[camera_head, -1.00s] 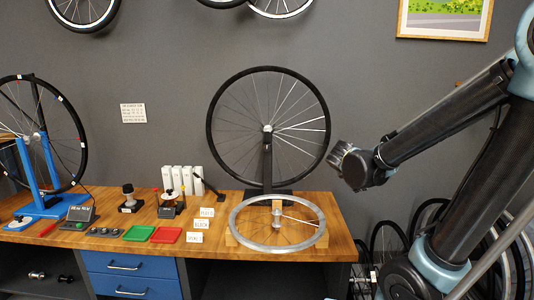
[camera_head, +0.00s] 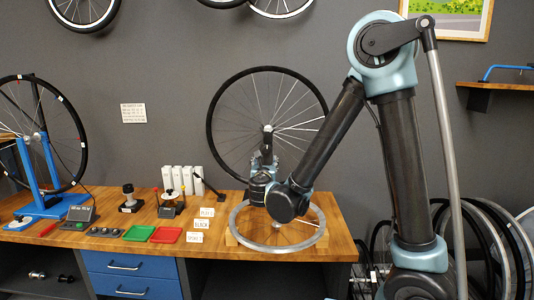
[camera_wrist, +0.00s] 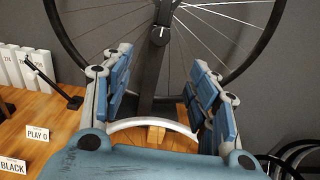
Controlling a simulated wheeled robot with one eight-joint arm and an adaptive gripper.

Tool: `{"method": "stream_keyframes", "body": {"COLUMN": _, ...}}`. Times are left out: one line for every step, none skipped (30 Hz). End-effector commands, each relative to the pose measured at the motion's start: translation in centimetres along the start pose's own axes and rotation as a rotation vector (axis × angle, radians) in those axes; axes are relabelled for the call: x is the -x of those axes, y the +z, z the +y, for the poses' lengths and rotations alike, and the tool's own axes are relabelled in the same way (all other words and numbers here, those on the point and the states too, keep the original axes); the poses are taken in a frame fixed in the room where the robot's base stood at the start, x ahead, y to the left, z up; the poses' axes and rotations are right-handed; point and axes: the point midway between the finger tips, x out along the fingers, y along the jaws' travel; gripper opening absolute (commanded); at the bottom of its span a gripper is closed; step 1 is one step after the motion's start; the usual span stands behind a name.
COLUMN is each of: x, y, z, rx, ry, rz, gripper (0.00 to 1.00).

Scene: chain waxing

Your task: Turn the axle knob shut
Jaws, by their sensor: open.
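The axle knob (camera_wrist: 160,35) is a dark round end with a pale pointer mark, at the top of the black post in the wrist view. In the head view it (camera_head: 267,129) sits at the hub of the black-tyred wheel (camera_head: 213,112), which stands upright against the wall. My gripper (camera_wrist: 160,70) is open and empty. Its blue-padded fingers stand left and right of the post in the wrist view, with the knob ahead of them, apart from both. In the head view my gripper (camera_head: 263,158) is just below the knob and hides part of the post.
A bare silver rim (camera_head: 238,233) lies on wooden blocks on the bench (camera_head: 340,240), below my arm. Small label cards (camera_head: 206,212), white boxes (camera_head: 180,180) and a black angled stand (camera_head: 209,185) are left of it. Green and red trays lie further left.

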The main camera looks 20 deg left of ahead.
Motion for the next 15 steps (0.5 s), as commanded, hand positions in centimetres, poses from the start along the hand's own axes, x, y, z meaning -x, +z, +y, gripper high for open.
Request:
{"method": "stream_keyframes", "body": {"x": -0.3, "y": 0.0, "z": 0.1, "rx": 0.003, "ry": 0.000, "rz": -0.001, "gripper": 0.54}}
{"method": "stream_keyframes", "body": {"x": -0.6, "y": 0.0, "z": 0.0, "rx": 0.003, "ry": -0.001, "rz": -0.001, "gripper": 0.54}}
{"method": "stream_keyframes", "body": {"x": -1.1, "y": 0.0, "z": 0.0, "rx": 0.003, "ry": -0.003, "rz": -0.001, "gripper": 0.54}}
{"method": "stream_keyframes", "body": {"x": -1.5, "y": 0.0, "z": 0.0, "rx": 0.002, "ry": -0.003, "rz": -0.001, "gripper": 0.54}}
{"method": "stream_keyframes", "body": {"x": -1.9, "y": 0.0, "z": 0.0, "rx": 0.002, "ry": -0.002, "rz": -0.001, "gripper": 0.54}}
{"method": "stream_keyframes", "body": {"x": -2.6, "y": 0.0, "z": -0.1, "rx": 0.002, "ry": -0.003, "rz": -0.001, "gripper": 0.54}}
{"method": "stream_keyframes", "body": {"x": -3.1, "y": 0.0, "z": -0.1, "rx": 0.001, "ry": -0.004, "rz": -0.001, "gripper": 0.54}}
{"method": "stream_keyframes", "body": {"x": -3.6, "y": 0.0, "z": -0.1, "rx": 0.001, "ry": -0.004, "rz": -0.001, "gripper": 0.54}}
{"method": "stream_keyframes", "body": {"x": -4.3, "y": 0.0, "z": -0.1, "rx": 0.001, "ry": -0.003, "rz": -0.001, "gripper": 0.54}}
{"method": "stream_keyframes", "body": {"x": -4.9, "y": 0.0, "z": -0.1, "rx": 0.001, "ry": -0.005, "rz": -0.001, "gripper": 0.54}}
{"method": "stream_keyframes", "body": {"x": -5.4, "y": 0.0, "z": -0.1, "rx": 0.000, "ry": -0.004, "rz": 0.000, "gripper": 0.54}}
{"method": "stream_keyframes", "body": {"x": -6.1, "y": 0.0, "z": -0.1, "rx": 0.000, "ry": -0.003, "rz": 0.000, "gripper": 0.54}}
{"method": "stream_keyframes", "body": {"x": -6.7, "y": 0.0, "z": -0.1, "rx": 0.000, "ry": -0.004, "rz": 0.000, "gripper": 0.54}}
{"method": "stream_keyframes", "body": {"x": -7.2, "y": 0.0, "z": -0.1, "rx": 0.000, "ry": -0.005, "rz": 0.000, "gripper": 0.54}}
{"method": "stream_keyframes", "body": {"x": -7.9, "y": 0.0, "z": -0.1, "rx": 0.000, "ry": -0.003, "rz": 0.000, "gripper": 0.54}}
